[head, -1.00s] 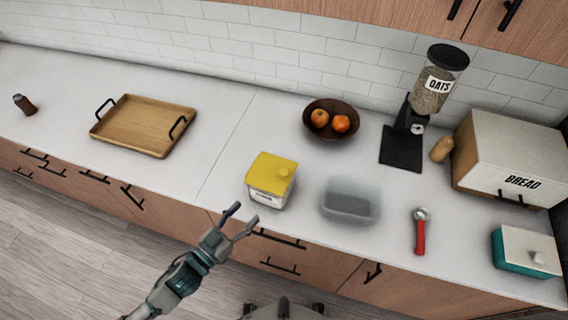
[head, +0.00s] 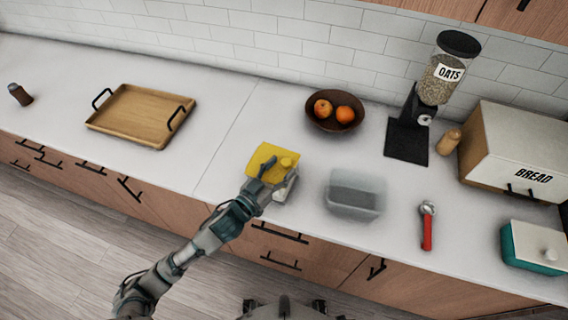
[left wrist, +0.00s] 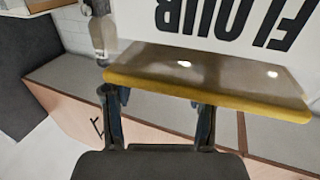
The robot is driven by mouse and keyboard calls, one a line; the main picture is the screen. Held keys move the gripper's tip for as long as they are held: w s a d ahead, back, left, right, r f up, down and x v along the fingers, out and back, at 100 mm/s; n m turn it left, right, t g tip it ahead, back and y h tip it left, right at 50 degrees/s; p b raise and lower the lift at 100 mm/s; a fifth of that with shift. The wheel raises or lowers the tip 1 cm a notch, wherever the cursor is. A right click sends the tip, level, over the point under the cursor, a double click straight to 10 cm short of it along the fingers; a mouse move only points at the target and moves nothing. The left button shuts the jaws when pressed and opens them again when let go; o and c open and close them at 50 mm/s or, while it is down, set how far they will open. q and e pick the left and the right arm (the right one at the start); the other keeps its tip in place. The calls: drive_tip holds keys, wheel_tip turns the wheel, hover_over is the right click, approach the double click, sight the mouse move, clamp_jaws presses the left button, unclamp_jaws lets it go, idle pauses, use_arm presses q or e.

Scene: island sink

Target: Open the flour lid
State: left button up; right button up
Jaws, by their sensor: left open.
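The flour canister has a white body (head: 284,190) and a yellow lid (head: 258,153) with a round yellow knob (head: 286,162). The lid sits on top of it. In the left wrist view the lid's yellow edge (left wrist: 200,96) and the upside-down FLOUR label (left wrist: 230,18) fill the upper part. My left gripper (head: 272,176) is at the front of the canister and covers part of the lid and body in the head view. Its two fingers (left wrist: 160,108) are apart, with nothing held between them. Whether they touch the lid is unclear. My right gripper is not in view.
A clear container (head: 355,193) stands just right of the canister, and a red-handled tool (head: 427,226) lies further right. A fruit bowl (head: 335,123) is behind. A wooden tray (head: 141,114) is at left, with free counter between it and the canister.

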use_arm(q)
drive_tip(key=shift+x, duration=0.9)
clamp_jaws()
drive_tip(key=shift+w+r, duration=0.1)
drive_tip(key=shift+r, duration=0.05)
